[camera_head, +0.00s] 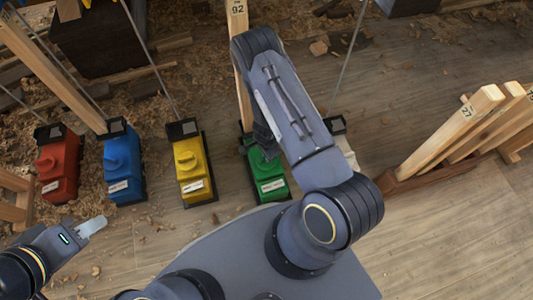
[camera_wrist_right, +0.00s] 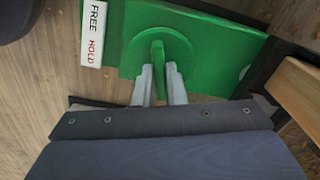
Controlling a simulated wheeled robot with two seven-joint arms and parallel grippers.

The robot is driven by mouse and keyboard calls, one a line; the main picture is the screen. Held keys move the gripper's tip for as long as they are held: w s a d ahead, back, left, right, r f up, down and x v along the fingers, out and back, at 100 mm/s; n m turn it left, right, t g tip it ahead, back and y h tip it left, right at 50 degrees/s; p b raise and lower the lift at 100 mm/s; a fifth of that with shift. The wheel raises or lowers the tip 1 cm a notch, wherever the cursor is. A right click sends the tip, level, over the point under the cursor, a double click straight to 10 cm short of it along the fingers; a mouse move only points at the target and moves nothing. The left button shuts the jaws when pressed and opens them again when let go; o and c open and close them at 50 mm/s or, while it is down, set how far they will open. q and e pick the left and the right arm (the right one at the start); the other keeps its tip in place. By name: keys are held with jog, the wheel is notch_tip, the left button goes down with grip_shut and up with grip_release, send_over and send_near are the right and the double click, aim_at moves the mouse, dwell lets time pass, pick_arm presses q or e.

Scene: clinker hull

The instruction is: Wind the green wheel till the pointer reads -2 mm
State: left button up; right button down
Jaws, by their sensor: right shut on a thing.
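The green unit (camera_head: 268,175) stands on the floor in the head view, partly hidden by my right arm. In the right wrist view its green body (camera_wrist_right: 215,40) fills the top, with a round green wheel (camera_wrist_right: 135,50) and an upright green grip bar (camera_wrist_right: 158,68) across it. My right gripper (camera_wrist_right: 160,82) is shut on this bar, one pale finger on each side. My left gripper (camera_head: 92,227) is at the lower left, away from the units; its finger gap cannot be made out. No pointer or scale can be read.
Yellow (camera_head: 188,163), blue (camera_head: 122,170) and red (camera_head: 58,170) units stand in a row to the left. A white label (camera_wrist_right: 94,33) reads FREE and HOLD. Timber (camera_head: 455,130) leans at the right. Wood shavings litter the floor.

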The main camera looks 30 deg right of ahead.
jog(key=shift+m+p, duration=0.3)
jog(key=shift+m, duration=1.3)
jog(key=c, duration=1.5)
grip_release()
notch_tip(320, 180, up, 8)
jog(key=p, duration=0.3)
jog(key=shift+f, duration=0.1)
